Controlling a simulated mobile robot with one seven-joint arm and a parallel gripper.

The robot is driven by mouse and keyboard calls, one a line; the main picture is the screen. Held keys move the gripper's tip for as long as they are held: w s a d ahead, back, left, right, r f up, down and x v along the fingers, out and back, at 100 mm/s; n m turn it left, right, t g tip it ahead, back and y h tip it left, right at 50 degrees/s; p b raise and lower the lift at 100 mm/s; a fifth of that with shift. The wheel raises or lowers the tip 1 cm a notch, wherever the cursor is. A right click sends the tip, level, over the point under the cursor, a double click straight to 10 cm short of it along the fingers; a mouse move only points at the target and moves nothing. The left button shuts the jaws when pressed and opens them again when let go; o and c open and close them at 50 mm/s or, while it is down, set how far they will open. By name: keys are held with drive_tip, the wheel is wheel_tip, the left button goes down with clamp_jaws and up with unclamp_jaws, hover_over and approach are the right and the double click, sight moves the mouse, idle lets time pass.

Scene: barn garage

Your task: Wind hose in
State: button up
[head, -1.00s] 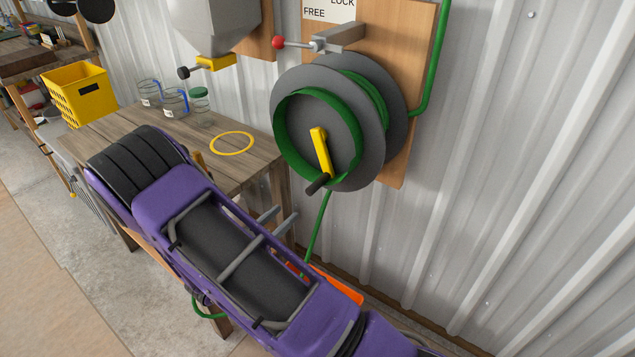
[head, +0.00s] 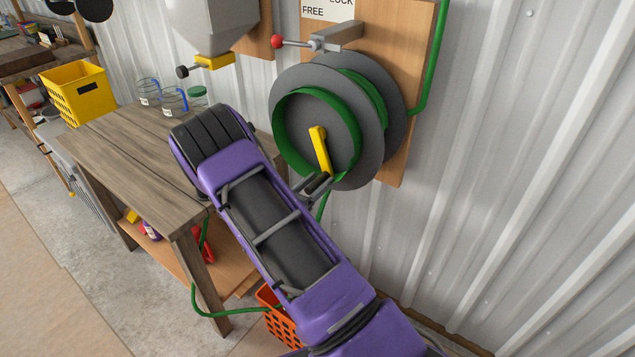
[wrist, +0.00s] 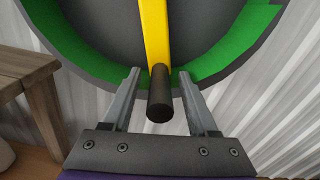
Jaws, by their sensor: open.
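The hose reel (head: 322,125) is a grey drum with green hose on it, mounted on a wooden board on the wall. Its yellow crank arm (head: 319,148) points down and slightly right, and it also shows in the wrist view (wrist: 156,35). The black crank handle (wrist: 160,92) sticks out toward the wrist camera. My gripper (wrist: 158,85) is open, with one finger on each side of the handle and gaps on both sides. In the head view my arm partly hides the handle. Green hose (head: 212,314) hangs below and loops by the table.
A red-knobbed lever (head: 278,42) sits above the reel below a sign reading FREE and LOCK. An orange basket (head: 280,322) is on the floor below.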

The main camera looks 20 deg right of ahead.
clamp_jaws()
idle(1.4)
